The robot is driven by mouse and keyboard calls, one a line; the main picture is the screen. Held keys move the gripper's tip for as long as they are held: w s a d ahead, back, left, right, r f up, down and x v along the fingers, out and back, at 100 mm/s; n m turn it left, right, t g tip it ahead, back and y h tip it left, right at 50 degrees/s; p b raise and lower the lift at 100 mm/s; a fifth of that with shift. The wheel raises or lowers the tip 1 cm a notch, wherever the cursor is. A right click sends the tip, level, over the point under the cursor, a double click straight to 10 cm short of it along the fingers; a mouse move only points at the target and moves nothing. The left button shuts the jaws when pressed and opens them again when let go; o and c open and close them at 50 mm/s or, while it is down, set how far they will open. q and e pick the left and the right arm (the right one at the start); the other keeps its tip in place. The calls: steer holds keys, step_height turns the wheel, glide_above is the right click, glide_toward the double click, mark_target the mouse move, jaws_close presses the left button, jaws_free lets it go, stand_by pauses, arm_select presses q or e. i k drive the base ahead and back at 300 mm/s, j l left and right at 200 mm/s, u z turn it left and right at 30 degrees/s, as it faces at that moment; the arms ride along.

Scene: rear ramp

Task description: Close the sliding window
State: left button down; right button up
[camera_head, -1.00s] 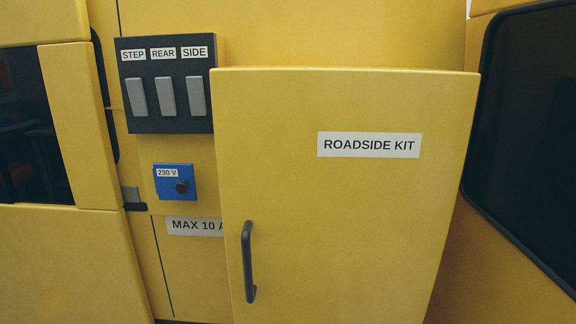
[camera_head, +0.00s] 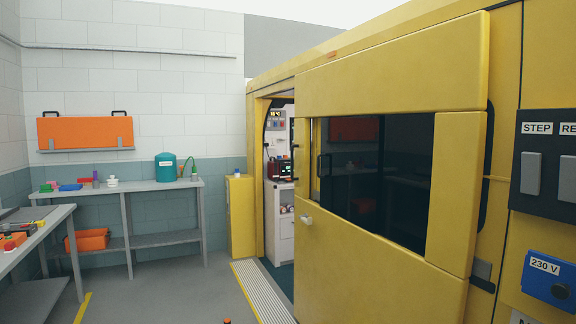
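A dark window (camera_head: 385,175) is set in the yellow side door (camera_head: 365,270) of the vehicle, right of centre. Its glass reflects an orange panel and a bench. I cannot tell from here how far the pane stands open. Neither of my grippers is in view.
The doorway (camera_head: 278,190) left of the door shows equipment inside, with a ribbed step (camera_head: 262,292) below. A switch panel (camera_head: 545,170) and blue 230 V socket (camera_head: 550,279) are at right. Benches (camera_head: 130,188) stand at left; the floor between is mostly clear.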

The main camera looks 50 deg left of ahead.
mark_target(348, 164)
steer(key=u, duration=1.2)
steer(key=i+j+z, duration=0.1)
steer(key=i+z, duration=0.15)
steer(key=i, duration=0.25)
